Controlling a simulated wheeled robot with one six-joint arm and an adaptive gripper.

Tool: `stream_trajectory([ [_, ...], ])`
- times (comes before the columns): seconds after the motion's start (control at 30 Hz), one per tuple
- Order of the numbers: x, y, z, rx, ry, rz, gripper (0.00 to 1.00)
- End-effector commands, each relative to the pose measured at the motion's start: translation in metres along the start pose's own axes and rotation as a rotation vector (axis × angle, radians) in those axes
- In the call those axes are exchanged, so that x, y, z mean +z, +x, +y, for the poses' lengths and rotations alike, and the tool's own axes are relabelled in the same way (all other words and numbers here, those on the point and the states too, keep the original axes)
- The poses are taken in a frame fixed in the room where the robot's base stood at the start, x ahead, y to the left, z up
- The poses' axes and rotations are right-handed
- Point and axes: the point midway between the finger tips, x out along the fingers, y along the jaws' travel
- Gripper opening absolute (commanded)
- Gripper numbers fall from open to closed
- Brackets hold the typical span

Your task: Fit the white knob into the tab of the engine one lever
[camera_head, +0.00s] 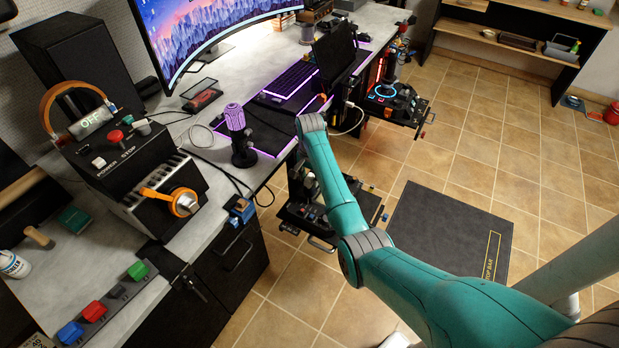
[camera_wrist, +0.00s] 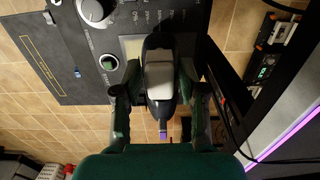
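My gripper (camera_wrist: 160,72) shows in the wrist view with its two dark green fingers drawn in on both sides of a pale, block-like piece. This piece, which looks like the white knob (camera_wrist: 159,78), has a dark surround that tapers towards a small purple tip. The fingers appear to press on its sides. In the head view my gripper is hidden behind my teal arm, near the low control unit (camera_head: 304,218).
The grey desk edge with a purple light strip (camera_wrist: 285,138) runs close on the right of the wrist view. A dark floor mat (camera_head: 450,230) lies right of my arm.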

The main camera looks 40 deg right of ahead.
Motion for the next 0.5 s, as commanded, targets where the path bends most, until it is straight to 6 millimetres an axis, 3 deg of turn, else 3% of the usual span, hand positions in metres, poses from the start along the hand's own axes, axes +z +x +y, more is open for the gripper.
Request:
stream_trajectory([
  [0.33, 0.000, -0.001, 0.000, -0.001, 0.000, 0.001, 0.55],
  [0.5, -0.001, -0.016, -0.001, -0.002, 0.000, 0.002, 0.55],
])
